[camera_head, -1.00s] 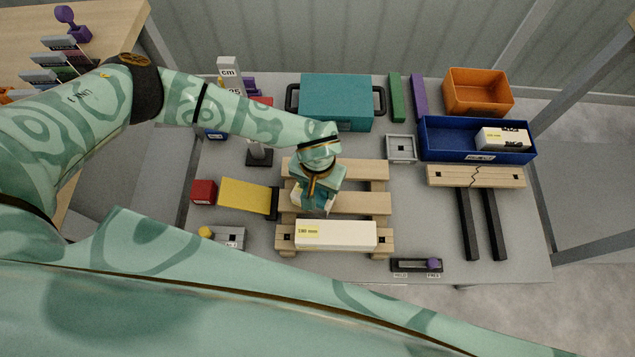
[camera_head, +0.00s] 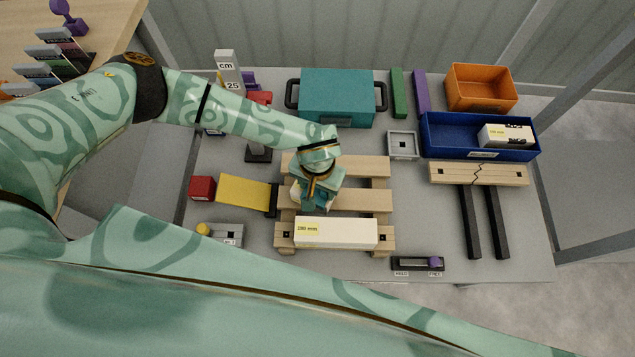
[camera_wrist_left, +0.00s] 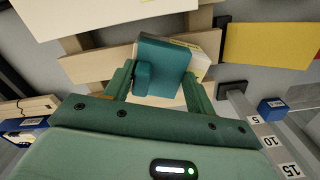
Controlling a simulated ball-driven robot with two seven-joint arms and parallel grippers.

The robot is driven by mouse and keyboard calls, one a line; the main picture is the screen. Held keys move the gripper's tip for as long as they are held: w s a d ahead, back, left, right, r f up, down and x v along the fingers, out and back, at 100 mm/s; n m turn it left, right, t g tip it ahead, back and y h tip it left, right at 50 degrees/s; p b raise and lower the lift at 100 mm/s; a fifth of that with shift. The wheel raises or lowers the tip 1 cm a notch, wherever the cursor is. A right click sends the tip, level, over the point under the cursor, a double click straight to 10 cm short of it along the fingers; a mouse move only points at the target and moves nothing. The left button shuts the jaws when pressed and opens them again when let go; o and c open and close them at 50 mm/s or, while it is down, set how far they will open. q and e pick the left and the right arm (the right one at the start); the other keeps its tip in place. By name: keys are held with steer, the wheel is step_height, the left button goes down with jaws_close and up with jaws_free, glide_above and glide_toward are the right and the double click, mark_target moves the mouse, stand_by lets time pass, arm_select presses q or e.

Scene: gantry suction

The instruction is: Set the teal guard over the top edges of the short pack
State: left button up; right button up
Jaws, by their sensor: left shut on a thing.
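My left gripper (camera_head: 316,203) is over the middle of the wooden pallet (camera_head: 375,201), pointing down. In the left wrist view its fingers (camera_wrist_left: 160,85) are shut on the teal guard (camera_wrist_left: 165,55), a small block-like piece with a tab on one side. A short white pack (camera_wrist_left: 203,62) shows beneath and beside the guard. In the head view, a sliver of this pack (camera_head: 297,196) shows left of the gripper. The guard is above the pack; I cannot tell whether it touches or is seated on its edges. My right gripper is not in view.
A long white pack (camera_head: 336,233) marked 180 mm lies on the front slat. A yellow plate (camera_head: 243,194) and red block (camera_head: 202,188) are left of the pallet. A teal case (camera_head: 337,97) stands behind. A blue bin (camera_head: 440,146) holding a white pack is at right.

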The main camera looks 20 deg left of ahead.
mark_target(317, 191)
arm_select(q)
steer(key=shift+f, duration=0.3)
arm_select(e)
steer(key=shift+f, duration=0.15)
arm_select(q)
steer(key=o, duration=1)
steer(key=shift+o, duration=0.2)
step_height(317, 191, up, 16)
steer(key=p, duration=0.5)
steer(key=shift+r, duration=0.15)
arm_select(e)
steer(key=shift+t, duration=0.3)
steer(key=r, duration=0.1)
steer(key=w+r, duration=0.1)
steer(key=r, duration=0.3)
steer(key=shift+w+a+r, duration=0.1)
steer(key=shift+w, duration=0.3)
